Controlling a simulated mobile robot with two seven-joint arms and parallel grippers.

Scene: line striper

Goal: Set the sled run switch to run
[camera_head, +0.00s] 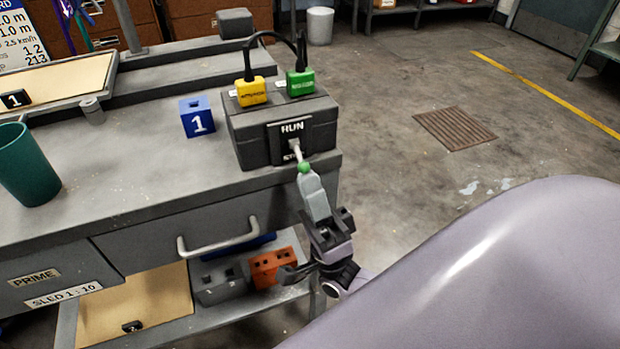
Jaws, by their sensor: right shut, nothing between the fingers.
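The run switch (297,150) is on the front of a dark grey box (255,133) at the bench's right end. Its plate reads RUN above, with a partly hidden word starting ST below. The pale lever slants down and outward from the plate and ends in a green tip. My right gripper (311,187) is shut and empty, its pale fingers pointing up just below the green tip. I cannot tell whether they touch it. My left gripper is not in view.
A yellow plug (251,92) and a green plug (301,83), joined by black cables, sit on the box. A blue block (197,118) marked 1 and a green cup (27,165) stand on the bench. A drawer handle (218,241) juts out below. Floor to the right is open.

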